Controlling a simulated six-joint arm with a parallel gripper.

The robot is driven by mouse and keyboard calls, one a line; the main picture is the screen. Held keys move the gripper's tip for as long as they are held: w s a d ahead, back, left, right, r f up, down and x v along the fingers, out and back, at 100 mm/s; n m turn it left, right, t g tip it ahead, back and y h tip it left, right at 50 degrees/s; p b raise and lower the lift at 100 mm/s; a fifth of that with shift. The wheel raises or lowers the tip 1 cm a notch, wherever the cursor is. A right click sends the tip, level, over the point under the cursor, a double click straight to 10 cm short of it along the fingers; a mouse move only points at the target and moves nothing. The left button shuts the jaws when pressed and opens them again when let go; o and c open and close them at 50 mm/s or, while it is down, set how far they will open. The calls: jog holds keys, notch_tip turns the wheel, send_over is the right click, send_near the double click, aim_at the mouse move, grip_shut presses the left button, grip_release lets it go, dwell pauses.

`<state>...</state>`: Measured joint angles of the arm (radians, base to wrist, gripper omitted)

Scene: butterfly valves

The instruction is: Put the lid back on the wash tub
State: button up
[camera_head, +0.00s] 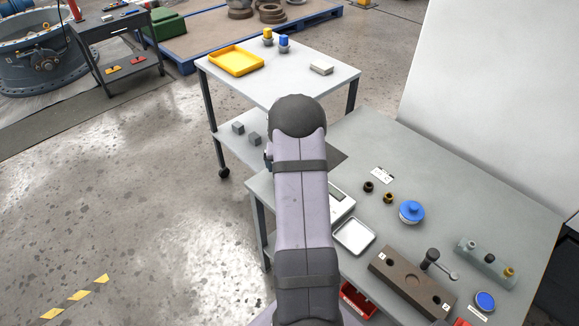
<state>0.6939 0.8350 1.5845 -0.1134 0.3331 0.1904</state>
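A blue round lid-like piece with a raised knob (411,209) sits on top of a pale round container on the right-hand bench. A flat blue disc with a pale rim (485,301) lies near the front right of the same bench. I cannot tell from here which of these is the wash tub, or whether the disc is a lid or a shallow dish. My arm rises through the middle of the picture, and its far end hides my gripper. Both blue pieces are to the right of my arm, with nothing of mine touching them.
The bench (460,185) also carries a metal tray (354,236), a brown block with a lever (411,284), a grey fixture (486,262) and small fittings. A red bin (357,300) is by its front edge. A trolley with a yellow tray (236,61) stands behind.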

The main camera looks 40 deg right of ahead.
dwell(0.8)
jog(key=o, duration=0.8)
jog(key=shift+c, duration=0.2)
jog(key=shift+r+p, duration=1.75)
jog(key=shift+r, duration=0.75)
grip_shut()
jog(key=shift+f+b, duration=1.1)
jog(key=shift+f, duration=0.4)
